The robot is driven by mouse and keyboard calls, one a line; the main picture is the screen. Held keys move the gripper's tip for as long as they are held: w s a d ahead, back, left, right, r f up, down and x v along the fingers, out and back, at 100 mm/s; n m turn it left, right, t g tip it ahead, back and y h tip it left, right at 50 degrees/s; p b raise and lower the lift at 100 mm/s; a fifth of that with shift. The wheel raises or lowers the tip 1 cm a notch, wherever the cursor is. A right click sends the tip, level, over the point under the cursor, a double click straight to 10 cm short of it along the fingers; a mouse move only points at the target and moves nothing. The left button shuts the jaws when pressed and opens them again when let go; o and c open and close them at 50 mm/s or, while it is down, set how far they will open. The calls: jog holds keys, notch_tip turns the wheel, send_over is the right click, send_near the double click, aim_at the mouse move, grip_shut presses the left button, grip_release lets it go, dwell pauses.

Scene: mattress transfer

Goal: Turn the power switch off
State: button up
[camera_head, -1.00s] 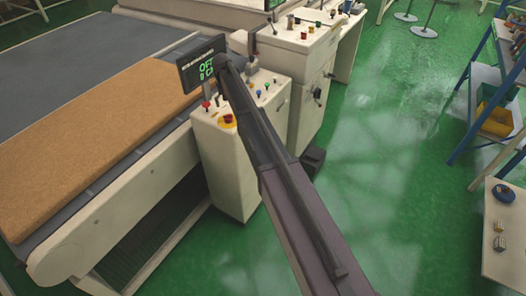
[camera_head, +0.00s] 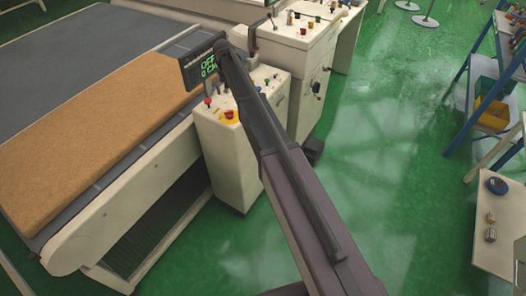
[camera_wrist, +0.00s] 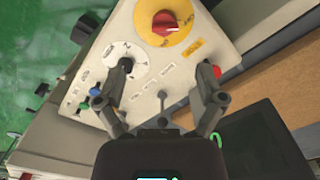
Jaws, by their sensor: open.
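A white control console (camera_head: 222,165) stands at the end of the conveyor machine. On its top is a red rotary switch on a round yellow plate (camera_head: 229,117); it also shows at the top of the wrist view, the red knob (camera_wrist: 165,22) on yellow. Its small labels are hard to read. My gripper (camera_wrist: 165,68) is open and empty above the panel, its fingers spread below the red switch in the picture. A metal toggle lever (camera_wrist: 162,97) lies between the fingers.
A red button (camera_wrist: 215,70) is close by my right finger; a dial and blue and green buttons are near the left one. A dark display (camera_head: 205,66) with green text reading OFF stands beside the console. The tan mattress (camera_head: 95,130) lies on the conveyor.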

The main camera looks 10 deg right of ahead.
jog(key=s+d+f+b, duration=0.3)
jog(key=s, duration=0.6)
jog(key=s+d+f+b, duration=0.3)
jog(key=s+f, duration=0.1)
jog(key=s, duration=0.5)
jog(key=s+d+f+b, duration=0.3)
jog(key=s+b, duration=0.1)
jog(key=s, duration=0.5)
jog(key=shift+s+f, duration=0.15)
jog(key=shift+f, duration=0.1)
jog(key=shift+d, duration=0.1)
jog(key=s+d, duration=0.2)
jog(key=s, duration=0.9)
jog(key=shift+s+d, duration=0.1)
dwell(0.4)
